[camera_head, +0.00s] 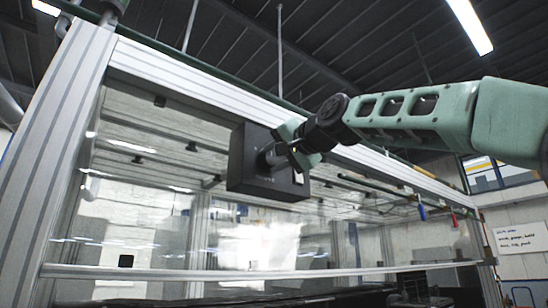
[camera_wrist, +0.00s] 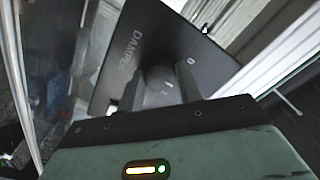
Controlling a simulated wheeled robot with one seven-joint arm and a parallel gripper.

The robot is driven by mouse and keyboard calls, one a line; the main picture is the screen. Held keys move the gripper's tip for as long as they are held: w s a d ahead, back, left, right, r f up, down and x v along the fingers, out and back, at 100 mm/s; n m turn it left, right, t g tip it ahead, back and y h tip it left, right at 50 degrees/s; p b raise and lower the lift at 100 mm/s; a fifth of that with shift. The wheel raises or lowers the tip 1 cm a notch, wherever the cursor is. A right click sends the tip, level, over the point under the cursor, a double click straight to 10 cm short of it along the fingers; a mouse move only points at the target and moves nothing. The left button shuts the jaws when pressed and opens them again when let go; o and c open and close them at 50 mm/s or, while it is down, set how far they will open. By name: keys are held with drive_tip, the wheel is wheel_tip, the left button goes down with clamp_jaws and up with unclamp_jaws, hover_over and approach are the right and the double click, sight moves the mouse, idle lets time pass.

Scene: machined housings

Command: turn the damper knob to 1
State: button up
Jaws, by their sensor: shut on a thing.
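The damper knob (camera_wrist: 158,77) is a dark round knob on a black box (camera_wrist: 145,35) lettered "DAMPE…", with a "0" mark beside the knob. A small white line shows on the knob. The box also shows in the head view (camera_head: 241,163), mounted on the aluminium frame. My gripper (camera_wrist: 155,92) is shut on the knob, one finger on each side. In the head view my gripper (camera_head: 277,158) reaches the box from the right and hides part of the knob. The "1" mark cannot be made out clearly.
Aluminium profiles (camera_head: 190,70) frame a glazed enclosure around the box. A clear panel (camera_head: 140,225) lies behind and below it. Red and blue handled items (camera_head: 422,213) hang at the right. A written sign (camera_head: 520,238) is on the far right wall.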

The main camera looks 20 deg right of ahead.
drive_tip(key=o, duration=1)
drive_tip(key=shift+s, duration=0.1)
drive_tip(key=b+v, duration=0.7)
drive_tip(key=v, duration=1)
drive_tip(key=shift+s+d, duration=0.1)
